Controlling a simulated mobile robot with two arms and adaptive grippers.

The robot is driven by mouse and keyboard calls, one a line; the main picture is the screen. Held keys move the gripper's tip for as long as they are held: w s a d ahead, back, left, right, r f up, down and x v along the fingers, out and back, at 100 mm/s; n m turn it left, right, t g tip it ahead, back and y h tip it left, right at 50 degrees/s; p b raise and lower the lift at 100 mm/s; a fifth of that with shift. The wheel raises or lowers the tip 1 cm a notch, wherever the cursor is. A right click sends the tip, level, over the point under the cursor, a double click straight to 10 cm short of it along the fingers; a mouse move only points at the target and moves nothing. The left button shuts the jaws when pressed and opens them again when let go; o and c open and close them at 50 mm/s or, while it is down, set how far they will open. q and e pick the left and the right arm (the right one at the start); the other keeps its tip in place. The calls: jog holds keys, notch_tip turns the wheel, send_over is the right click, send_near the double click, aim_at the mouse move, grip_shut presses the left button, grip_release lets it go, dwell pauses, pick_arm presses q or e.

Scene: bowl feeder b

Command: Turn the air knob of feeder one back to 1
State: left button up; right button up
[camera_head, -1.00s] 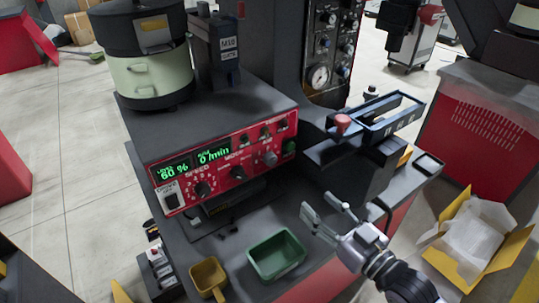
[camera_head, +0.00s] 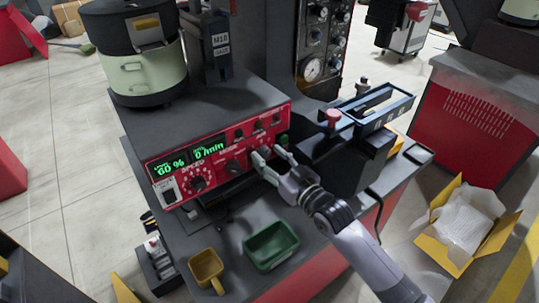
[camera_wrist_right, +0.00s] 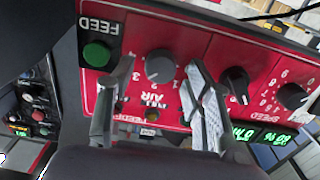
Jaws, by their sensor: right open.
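The red control panel (camera_head: 220,150) of the feeder faces me on the dark machine body. In the right wrist view the grey air knob (camera_wrist_right: 160,66) sits above the word AIR, beside a green FEED button (camera_wrist_right: 97,53). My right gripper (camera_head: 268,156) is open in front of the panel's right part and hides the air knob in the head view. In the right wrist view its fingertips (camera_wrist_right: 158,72) stand on either side of the knob. I cannot tell whether they touch it. The fingers partly cover the scale, and the knob's pointer setting is unclear. My left gripper is not in view.
Black knobs (camera_wrist_right: 234,84) sit beside the air knob. A green tray (camera_head: 272,245) and a yellow scoop (camera_head: 207,268) lie on the table below the panel. A black rail with a red knob (camera_head: 333,116) stands to the right.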

jog(key=shift+w+a, duration=0.15)
jog(key=shift+w, duration=0.05)
jog(key=shift+c, duration=0.4)
grip_shut()
